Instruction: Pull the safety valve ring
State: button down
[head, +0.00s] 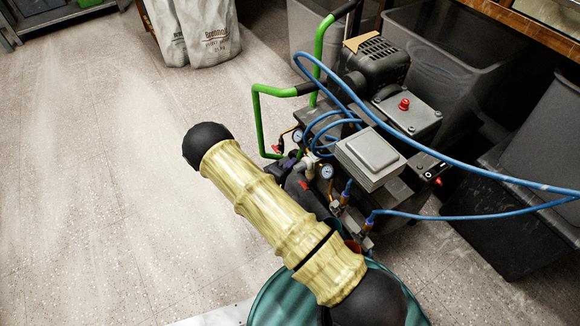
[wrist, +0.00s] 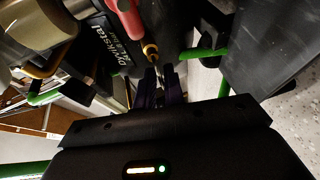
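The compressor (head: 375,110) stands on the floor at the upper right in the head view, with gauges and fittings on its near side. In the wrist view a brass fitting (wrist: 150,51), which looks like the safety valve, is just beyond my fingertips. Its ring is too small and dark to make out. My gripper (wrist: 160,76) has dark purple fingers, close together and pointing at the fitting. Whether they hold anything is unclear. In the head view my gripper (head: 289,160) is at the fittings, partly hidden by my arm.
A blue hose (head: 450,173) loops over the compressor and runs right. A green handle frame (head: 257,120) rises beside my gripper. A pressure gauge (head: 327,171) and a red valve handle (head: 277,149) are close by. Grey bins (head: 440,60) stand behind. The floor at left is clear.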

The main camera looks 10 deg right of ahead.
jog(key=shift+a+f, duration=0.15)
jog(key=shift+f, duration=0.05)
jog(key=shift+s+a+f+p, duration=0.1)
jog(key=shift+s+a+p, duration=0.1)
jog(key=shift+a+p, duration=0.25)
jog(key=shift+s+a+f+p, duration=0.15)
jog(key=shift+a+p, duration=0.15)
jog(key=shift+a, duration=0.2)
jog(key=shift+r, duration=0.1)
jog(key=c, duration=1.6)
grip_release()
jog(key=shift+r, duration=0.1)
jog(key=shift+r, duration=0.1)
